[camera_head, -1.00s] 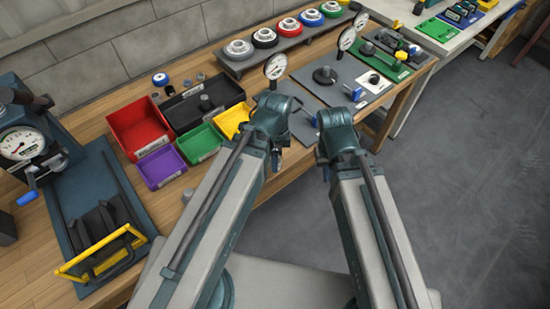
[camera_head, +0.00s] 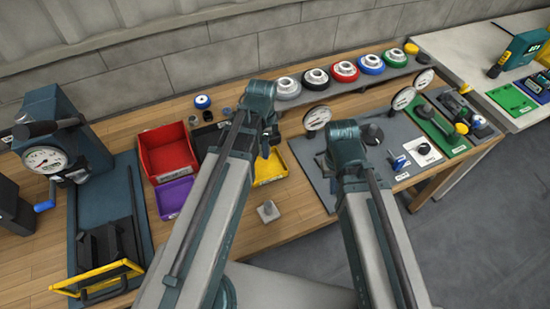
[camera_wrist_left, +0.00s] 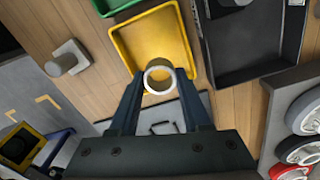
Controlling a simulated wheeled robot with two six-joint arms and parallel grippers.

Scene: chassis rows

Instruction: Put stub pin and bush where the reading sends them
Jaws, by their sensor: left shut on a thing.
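My left gripper (camera_head: 266,150) is over the yellow tray (camera_head: 271,170). In the left wrist view my left gripper (camera_wrist_left: 160,95) is shut on a pale, hollow ring, which looks like the bush (camera_wrist_left: 159,76). The ring is in front of the yellow tray (camera_wrist_left: 182,30) in that view, with its open end facing the camera. I cannot pick out the stub pin for sure; a grey square block with a round stub (camera_head: 267,211) stands on the bench, and it also shows in the left wrist view (camera_wrist_left: 68,57). My right arm's wrist hides its fingertips.
A red bin (camera_head: 167,150) and a purple tray (camera_head: 174,196) stand left of my left arm. A gauge press (camera_head: 60,140) is at far left. Dial gauges (camera_head: 317,118) stand on grey plates at right. Coloured ringed hubs (camera_head: 316,79) line a rear rack.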

